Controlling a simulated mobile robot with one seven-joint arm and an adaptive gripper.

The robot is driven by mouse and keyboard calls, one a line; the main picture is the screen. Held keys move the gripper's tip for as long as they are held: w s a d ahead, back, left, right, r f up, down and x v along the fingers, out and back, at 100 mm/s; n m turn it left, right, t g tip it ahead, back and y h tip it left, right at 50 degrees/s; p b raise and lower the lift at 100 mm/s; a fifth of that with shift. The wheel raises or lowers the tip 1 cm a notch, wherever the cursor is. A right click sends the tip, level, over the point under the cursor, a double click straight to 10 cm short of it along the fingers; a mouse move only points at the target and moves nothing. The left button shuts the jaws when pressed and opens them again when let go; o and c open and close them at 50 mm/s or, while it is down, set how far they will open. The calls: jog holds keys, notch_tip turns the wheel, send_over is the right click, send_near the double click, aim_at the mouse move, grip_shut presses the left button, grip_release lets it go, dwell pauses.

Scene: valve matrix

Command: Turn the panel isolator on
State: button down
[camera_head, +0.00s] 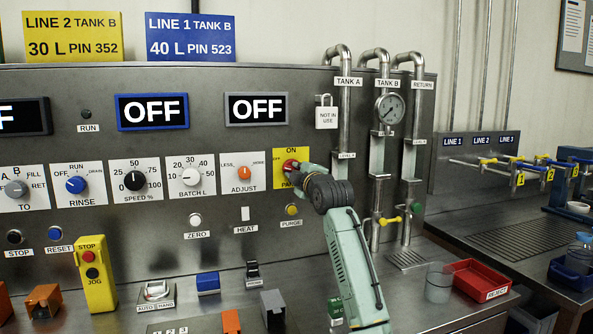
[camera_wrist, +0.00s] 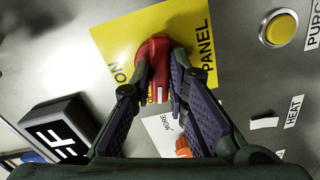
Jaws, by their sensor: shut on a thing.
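The panel isolator is a red knob (camera_head: 290,165) on a yellow plate (camera_head: 279,181) marked ON at the top, OFF at the left and PANEL at the bottom. In the wrist view the yellow plate (camera_wrist: 120,45) appears turned, with ON at left and PANEL at right. The red handle (camera_wrist: 153,58) lies between the fingers of my gripper (camera_wrist: 160,70), which is shut on it. Its white mark (camera_wrist: 158,92) points down in that view, toward the OFF side. The OFF lettering is mostly hidden. In the head view my gripper (camera_head: 301,174) covers part of the plate.
The orange ADJUST knob (camera_head: 244,172) is close on the left, with an OFF display (camera_head: 256,108) above. A yellow PURGE button (camera_head: 291,209) is just below. Pipes with a gauge (camera_head: 391,108) and a padlock tag (camera_head: 327,115) stand to the right.

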jog(key=shift+m+p, duration=1.45)
jog(key=shift+m, duration=5.85)
jog(key=c, duration=1.6)
grip_release()
jog(key=shift+o, duration=0.2)
jog(key=shift+s, duration=0.1)
